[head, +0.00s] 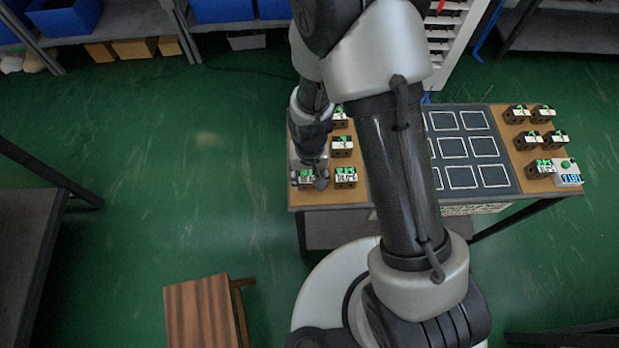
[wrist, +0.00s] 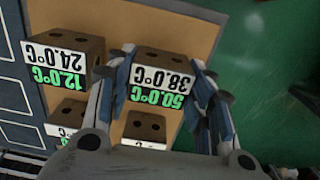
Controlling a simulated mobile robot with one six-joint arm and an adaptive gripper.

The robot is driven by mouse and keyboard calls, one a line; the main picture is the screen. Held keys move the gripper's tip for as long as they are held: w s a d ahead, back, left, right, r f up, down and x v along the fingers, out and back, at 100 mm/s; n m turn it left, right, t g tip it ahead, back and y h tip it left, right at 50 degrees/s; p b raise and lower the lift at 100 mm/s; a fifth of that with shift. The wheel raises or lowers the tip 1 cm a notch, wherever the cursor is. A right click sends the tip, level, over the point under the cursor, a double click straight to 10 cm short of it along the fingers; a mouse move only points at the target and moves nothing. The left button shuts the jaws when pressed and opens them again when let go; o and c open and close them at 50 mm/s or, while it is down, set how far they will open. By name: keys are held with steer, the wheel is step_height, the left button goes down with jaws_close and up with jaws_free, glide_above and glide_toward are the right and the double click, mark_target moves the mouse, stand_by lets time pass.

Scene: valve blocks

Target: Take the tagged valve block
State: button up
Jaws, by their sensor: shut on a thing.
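My gripper (wrist: 162,66) has its fingers on both sides of a brown valve block (wrist: 165,58) in the wrist view and is shut on it. Its label reads 38.0°C on white and 50.0°C on green, upside down. I cannot tell whether it is lifted off the surface. In the head view my gripper (head: 312,180) is at the table's front left corner, partly covering that block. A second block (wrist: 68,48), labelled 24.0°C and 12.0°C, stands beside it, apart from the fingers. Two more blocks (wrist: 147,124) (wrist: 66,115) are partly hidden below.
The table (head: 330,197) has tan side strips and a dark middle panel (head: 462,150) with empty white-outlined squares. A wooden stool (head: 200,310) stands at the front left. Green floor is open left.

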jaws_close()
steer(key=shift+r, duration=0.15)
